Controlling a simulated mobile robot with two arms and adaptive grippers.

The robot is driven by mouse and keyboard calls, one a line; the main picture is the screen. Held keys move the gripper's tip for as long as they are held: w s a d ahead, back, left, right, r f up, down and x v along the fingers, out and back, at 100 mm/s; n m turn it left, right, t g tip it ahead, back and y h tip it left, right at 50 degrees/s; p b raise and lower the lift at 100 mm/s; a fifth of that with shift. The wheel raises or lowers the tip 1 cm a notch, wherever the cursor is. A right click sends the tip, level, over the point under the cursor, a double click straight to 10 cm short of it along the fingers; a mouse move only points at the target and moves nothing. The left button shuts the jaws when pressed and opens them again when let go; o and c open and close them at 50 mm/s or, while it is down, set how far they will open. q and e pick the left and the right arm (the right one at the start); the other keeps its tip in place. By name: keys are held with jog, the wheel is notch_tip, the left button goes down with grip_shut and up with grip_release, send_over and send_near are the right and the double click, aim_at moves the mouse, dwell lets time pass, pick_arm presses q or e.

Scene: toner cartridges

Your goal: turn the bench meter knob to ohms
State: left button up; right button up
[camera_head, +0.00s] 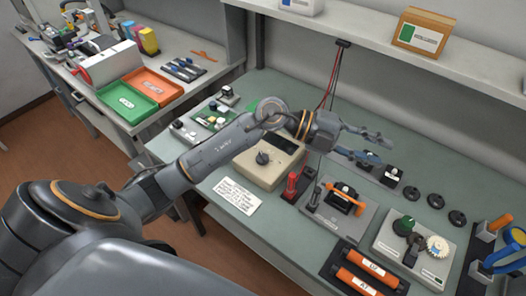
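The bench meter (267,178) is a beige box with a dark display and a dark round knob (262,158) on its top face. It stands on the grey-green bench, left of centre. My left arm reaches across from the left and covers part of the meter's back. My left gripper (384,150) is to the right of the meter, above the bench. Its two fingers are apart, with nothing seen held between them. The knob stands clear of the gripper. Its markings are too small to read. My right gripper is not in view.
A printed card (237,195) lies before the meter. Red and black posts (292,185) stand right of it, beside a grey fixture (338,208). Orange cylinders (365,270) lie at the front. Red and black cables (332,80) hang behind. A shelf (370,38) overhangs the bench.

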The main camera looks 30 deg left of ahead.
pick_arm(q)
jog(key=w+a+f+g+y, duration=0.2)
jog(key=a+f+y, duration=0.4)
jog(key=a+f, duration=0.15)
jog(key=n+g+y, duration=0.3)
jog(key=n+y, duration=0.1)
jog(key=y, duration=0.5)
send_over(263, 156)
notch_tip(263, 156, down, 13)
jog(key=p, duration=0.3)
jog(key=shift+f, duration=0.15)
grip_shut()
